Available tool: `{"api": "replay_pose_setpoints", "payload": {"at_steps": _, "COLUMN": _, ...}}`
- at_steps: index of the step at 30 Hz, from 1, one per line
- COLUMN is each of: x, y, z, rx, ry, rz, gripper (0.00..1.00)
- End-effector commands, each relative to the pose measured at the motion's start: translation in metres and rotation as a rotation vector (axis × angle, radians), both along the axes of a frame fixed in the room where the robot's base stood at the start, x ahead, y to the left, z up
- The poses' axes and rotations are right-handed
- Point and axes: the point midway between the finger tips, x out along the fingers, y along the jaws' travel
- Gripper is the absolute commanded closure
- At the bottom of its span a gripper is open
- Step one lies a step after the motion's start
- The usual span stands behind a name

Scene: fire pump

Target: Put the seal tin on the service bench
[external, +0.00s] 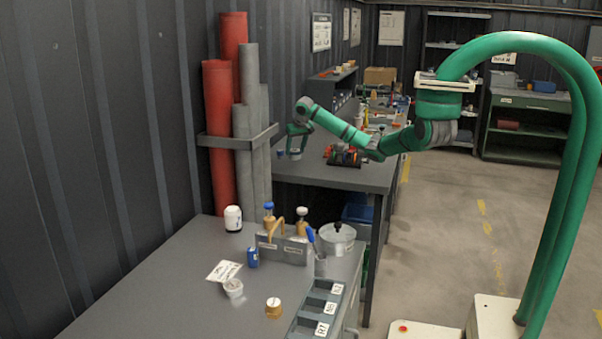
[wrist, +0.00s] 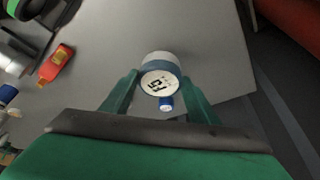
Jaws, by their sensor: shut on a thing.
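A small white and blue tin (wrist: 158,67) with a printed round face is between the two green fingers of my gripper (wrist: 160,92) in the wrist view. I take it for the seal tin. In the external view my gripper (external: 296,146) is shut on the tin (external: 295,154) and holds it at the left end of the far grey bench (external: 350,178), beside the grey pipes. A second grey bench (external: 165,290) stands nearer the camera. No readable sign shows which one is the service bench.
Red pipes (external: 221,130) and grey pipes (external: 250,120) stand in a rack by the wall. A dark tray of parts (external: 345,158) lies on the far bench. The near bench holds bottles, a lidded pot (external: 337,238) and a compartment tray (external: 318,310). Its left front is clear.

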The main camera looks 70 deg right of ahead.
Motion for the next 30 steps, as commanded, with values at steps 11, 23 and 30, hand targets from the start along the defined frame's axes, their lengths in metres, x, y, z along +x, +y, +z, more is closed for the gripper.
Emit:
{"api": "replay_pose_setpoints", "payload": {"at_steps": 11, "x": 0.001, "y": -0.001, "z": -0.032, "rx": 0.0, "ry": 0.0, "rz": -0.001, "gripper": 0.72}}
{"api": "replay_pose_setpoints", "payload": {"at_steps": 23, "x": 0.001, "y": 0.0, "z": -0.035, "rx": 0.001, "ry": 0.001, "rz": 0.0, "gripper": 0.27}}
{"api": "replay_pose_setpoints", "payload": {"at_steps": 30, "x": 0.001, "y": -0.001, "z": -0.035, "rx": 0.0, "ry": 0.0, "rz": 0.0, "gripper": 0.27}}
